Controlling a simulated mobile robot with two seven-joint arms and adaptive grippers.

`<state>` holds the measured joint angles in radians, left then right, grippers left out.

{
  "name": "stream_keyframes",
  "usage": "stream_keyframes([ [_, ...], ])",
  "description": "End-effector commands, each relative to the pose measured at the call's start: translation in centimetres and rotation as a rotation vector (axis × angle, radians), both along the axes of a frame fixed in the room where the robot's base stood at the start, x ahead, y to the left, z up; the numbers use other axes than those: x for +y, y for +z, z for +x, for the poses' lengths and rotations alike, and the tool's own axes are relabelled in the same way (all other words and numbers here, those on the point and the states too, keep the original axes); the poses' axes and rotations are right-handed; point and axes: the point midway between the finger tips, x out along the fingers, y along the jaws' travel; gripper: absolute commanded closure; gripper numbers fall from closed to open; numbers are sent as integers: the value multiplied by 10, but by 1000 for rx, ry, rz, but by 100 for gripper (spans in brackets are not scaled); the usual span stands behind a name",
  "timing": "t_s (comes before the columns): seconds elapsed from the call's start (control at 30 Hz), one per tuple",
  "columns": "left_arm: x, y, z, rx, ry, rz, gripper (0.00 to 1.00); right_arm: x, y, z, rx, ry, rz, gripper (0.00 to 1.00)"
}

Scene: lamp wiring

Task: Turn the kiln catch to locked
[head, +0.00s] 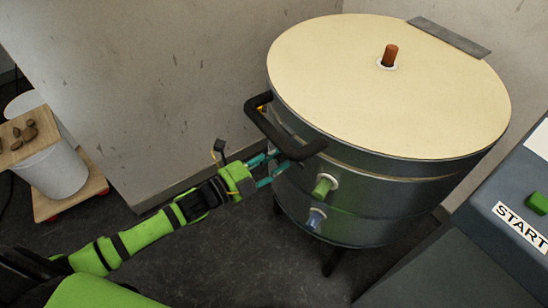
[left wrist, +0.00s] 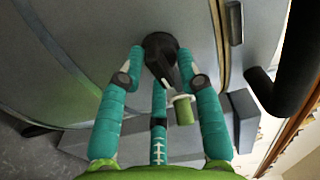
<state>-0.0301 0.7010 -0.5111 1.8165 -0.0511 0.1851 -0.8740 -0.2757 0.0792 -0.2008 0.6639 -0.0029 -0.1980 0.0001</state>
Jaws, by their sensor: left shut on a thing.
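The kiln (head: 385,170) is a grey drum with a cream lid. My left gripper (head: 280,165) is at its side, just below the black handle. The left wrist view shows its teal fingers (left wrist: 162,64) around the kiln catch (left wrist: 160,46), which has a round black hub and a short lever. The gripper is shut on the catch. A green piece with a pale collar (left wrist: 184,108) shows at the lever's lower end; I cannot tell if it is joined. Fingers and handle hide the catch in the head view. My right gripper is not in view.
The black handle (head: 268,130) arches close above my gripper. A green peg (head: 323,186) and a blue peg (head: 316,217) stick out of the kiln's side. A grey START panel (head: 505,215) stands at the right. A white bin (head: 58,175) stands far left.

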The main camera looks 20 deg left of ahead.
Motion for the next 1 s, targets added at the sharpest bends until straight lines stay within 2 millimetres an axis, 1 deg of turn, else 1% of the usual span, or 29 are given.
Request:
stream_keyframes([
  [0.17,-1,-2,-2,83,1,-89,98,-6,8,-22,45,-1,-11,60],
  [0.3,-1,-1,-2,160,1,-186,98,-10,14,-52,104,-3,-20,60],
  [0.4,-2,-1,-2,219,1,-261,98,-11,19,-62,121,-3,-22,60],
  [0.57,-2,-1,-3,315,1,-381,98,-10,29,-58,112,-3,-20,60],
  [0.8,-2,0,-4,455,1,-560,98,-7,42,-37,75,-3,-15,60],
  [1.0,-3,0,-4,572,1,-710,98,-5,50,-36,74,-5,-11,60],
])
